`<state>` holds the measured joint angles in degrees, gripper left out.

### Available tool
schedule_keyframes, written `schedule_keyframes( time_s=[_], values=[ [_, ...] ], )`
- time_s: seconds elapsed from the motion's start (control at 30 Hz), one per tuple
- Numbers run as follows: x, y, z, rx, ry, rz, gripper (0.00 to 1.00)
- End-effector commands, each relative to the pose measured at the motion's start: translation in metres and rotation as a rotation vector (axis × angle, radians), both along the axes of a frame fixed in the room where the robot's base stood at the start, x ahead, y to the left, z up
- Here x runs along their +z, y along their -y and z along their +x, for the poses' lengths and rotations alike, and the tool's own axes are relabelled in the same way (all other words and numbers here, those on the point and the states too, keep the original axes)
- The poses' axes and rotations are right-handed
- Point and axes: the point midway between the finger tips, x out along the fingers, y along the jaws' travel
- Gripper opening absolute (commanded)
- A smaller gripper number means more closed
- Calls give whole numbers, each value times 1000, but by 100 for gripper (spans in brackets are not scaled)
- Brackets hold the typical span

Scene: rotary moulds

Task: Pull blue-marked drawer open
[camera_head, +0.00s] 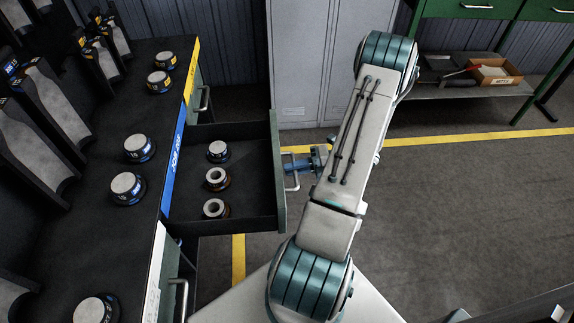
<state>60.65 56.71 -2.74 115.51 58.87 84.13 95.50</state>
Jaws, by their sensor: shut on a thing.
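The blue-marked drawer (247,178) is pulled out from the dark workbench, to the right of the blue strip (174,163) on the bench's front edge. Its front panel (279,172) faces right and carries a light metal handle (291,176). My gripper (291,164) is shut on the handle, though my arm hides part of the gripper's body. Inside the drawer, towards its left side, are a dark round part with a solid grey top (217,151) and two ring-shaped parts (216,178) (215,208).
The bench top (100,235) holds several round parts and grey moulds at the left. A yellow-marked drawer handle (204,99) is behind, another handle (182,296) in front. A grey cabinet (310,60) stands at the back. The floor (460,210) at right is clear.

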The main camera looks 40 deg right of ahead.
Motion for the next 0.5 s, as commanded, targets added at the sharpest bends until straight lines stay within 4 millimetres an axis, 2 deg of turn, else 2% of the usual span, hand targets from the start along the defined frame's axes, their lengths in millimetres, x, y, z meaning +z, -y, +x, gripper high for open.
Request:
schedule_keyframes(
  time_s=[0.47, 0.5],
  values=[
    [-1, 2, -1, 8, -2, 0, 0],
    [-1, 2, -1, 7, -1, -1, 21]
  ],
)
